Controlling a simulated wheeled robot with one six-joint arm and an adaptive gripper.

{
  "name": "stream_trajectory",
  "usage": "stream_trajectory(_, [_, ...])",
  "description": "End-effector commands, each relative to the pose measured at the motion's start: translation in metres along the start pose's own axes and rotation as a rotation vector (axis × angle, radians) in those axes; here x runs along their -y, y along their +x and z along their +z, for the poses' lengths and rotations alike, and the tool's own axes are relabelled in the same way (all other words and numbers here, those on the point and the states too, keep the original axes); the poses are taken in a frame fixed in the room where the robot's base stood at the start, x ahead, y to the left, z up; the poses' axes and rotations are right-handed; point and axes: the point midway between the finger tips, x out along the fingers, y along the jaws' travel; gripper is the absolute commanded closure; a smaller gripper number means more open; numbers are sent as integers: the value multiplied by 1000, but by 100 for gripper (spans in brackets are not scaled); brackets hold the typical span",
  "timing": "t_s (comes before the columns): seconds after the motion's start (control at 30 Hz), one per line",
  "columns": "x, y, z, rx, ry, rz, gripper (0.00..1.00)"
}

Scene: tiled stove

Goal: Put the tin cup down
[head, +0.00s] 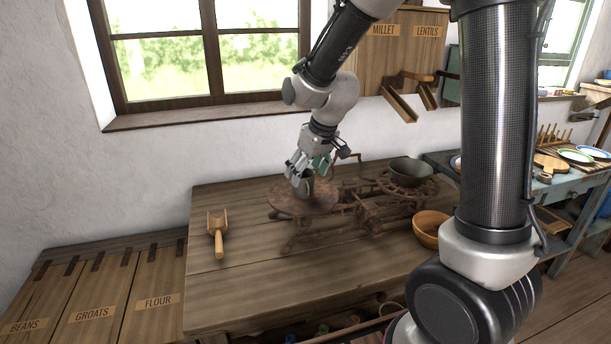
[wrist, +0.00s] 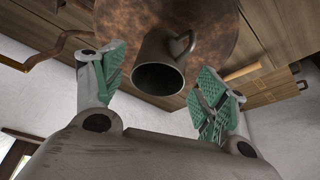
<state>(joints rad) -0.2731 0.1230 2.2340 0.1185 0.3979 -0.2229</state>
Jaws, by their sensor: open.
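The grey tin cup (head: 304,187) stands upright on the round rusty left plate (head: 284,203) of the balance scale. In the wrist view the tin cup (wrist: 158,79) shows its dark open mouth and its handle, with the brown plate (wrist: 115,22) behind it. My gripper (head: 299,172) is over the cup and partly hides it in the head view. In the wrist view my gripper (wrist: 163,66) is open, with one green-padded finger on each side of the cup. Gaps show between the pads and the cup.
The rusty scale frame (head: 365,212) stretches right, with a dark bowl (head: 411,171) on its other plate. A wooden scoop (head: 217,238) lies left on the table (head: 240,275). A wooden bowl (head: 429,229) stands right. The table's front left is clear.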

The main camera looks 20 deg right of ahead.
Motion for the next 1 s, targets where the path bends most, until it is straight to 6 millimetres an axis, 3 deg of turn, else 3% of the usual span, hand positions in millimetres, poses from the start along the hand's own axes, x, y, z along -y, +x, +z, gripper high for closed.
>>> stream_trajectory(0.2, [0,-52,-1,-6,-1,1,27])
stream_trajectory(0.4, [0,-88,-1,-4,0,1,27])
stream_trajectory(0.73, [-2,-110,5,-1,9,4,27])
stream_trajectory(0.87, [-14,-140,39,-4,66,26,27])
stream_trajectory(1.0, [-27,-184,110,-1,176,69,27])
